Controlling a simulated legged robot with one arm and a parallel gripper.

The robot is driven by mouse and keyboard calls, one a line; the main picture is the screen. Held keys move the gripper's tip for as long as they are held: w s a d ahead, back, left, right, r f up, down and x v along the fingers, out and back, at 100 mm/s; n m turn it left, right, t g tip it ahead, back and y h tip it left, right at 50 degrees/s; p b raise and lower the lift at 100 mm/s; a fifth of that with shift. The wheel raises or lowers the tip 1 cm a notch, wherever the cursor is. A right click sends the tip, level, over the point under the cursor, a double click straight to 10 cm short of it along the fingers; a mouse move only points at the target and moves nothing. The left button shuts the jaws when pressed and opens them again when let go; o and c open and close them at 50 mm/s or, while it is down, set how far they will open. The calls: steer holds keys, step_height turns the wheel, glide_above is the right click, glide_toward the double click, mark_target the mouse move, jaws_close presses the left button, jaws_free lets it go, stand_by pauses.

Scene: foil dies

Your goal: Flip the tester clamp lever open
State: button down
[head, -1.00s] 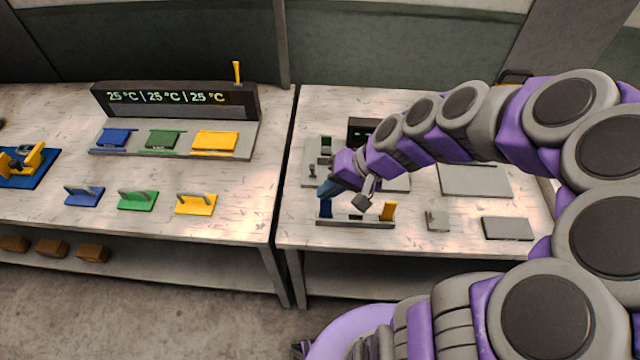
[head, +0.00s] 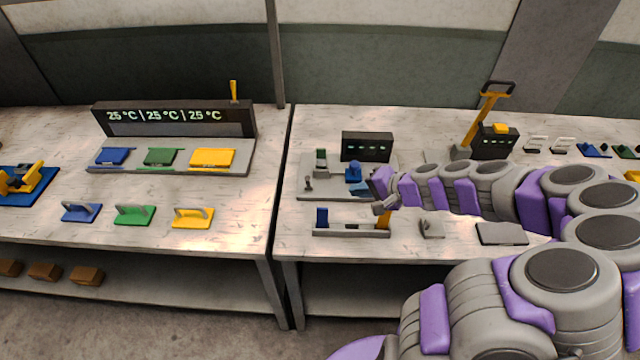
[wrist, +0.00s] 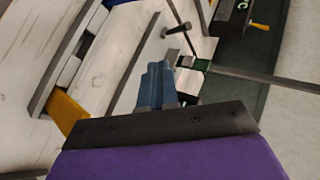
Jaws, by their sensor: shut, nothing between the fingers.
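The tester (head: 330,191) is a grey plate on the right table. A dark display box stands at its back. A small upright grey lever (head: 308,184) stands at its left, near a grey-green block (head: 321,162). In the wrist view a T-shaped lever (wrist: 177,31) stands ahead of the fingers, near a green part (wrist: 202,65). I take it for the same lever; it looks upright. My gripper (head: 354,190) is over the tester's right part, apart from the lever. Its blue fingers (wrist: 155,72) are shut and empty. My wrist hides the plate's right side.
A blue part (head: 353,172) stands on the tester, close behind my fingers. A rack (head: 350,231) with a blue and a yellow piece lies in front. A tall yellow-handled press (head: 482,120) stands at the back right. A gap separates the left table.

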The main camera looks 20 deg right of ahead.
mark_target(309, 184)
steer(key=b+x, duration=0.2)
steer(key=x, duration=0.8)
steer(key=shift+w+a+f+b, duration=0.1)
steer(key=shift+a+f+b, duration=0.1)
steer(key=shift+a+b, duration=0.15)
steer(key=shift+w+a+r, duration=0.35)
steer(key=shift+w+a, duration=0.2)
steer(key=shift+w, duration=0.15)
steer(key=shift+w+a+r+b, duration=0.15)
steer(key=shift+w+a+b, duration=0.25)
steer(key=shift+w, duration=0.2)
steer(key=shift+w+a+r, duration=0.1)
steer(key=shift+w+r+p, duration=0.1)
steer(key=shift+r+p, duration=0.1)
steer(key=shift+p, duration=0.5)
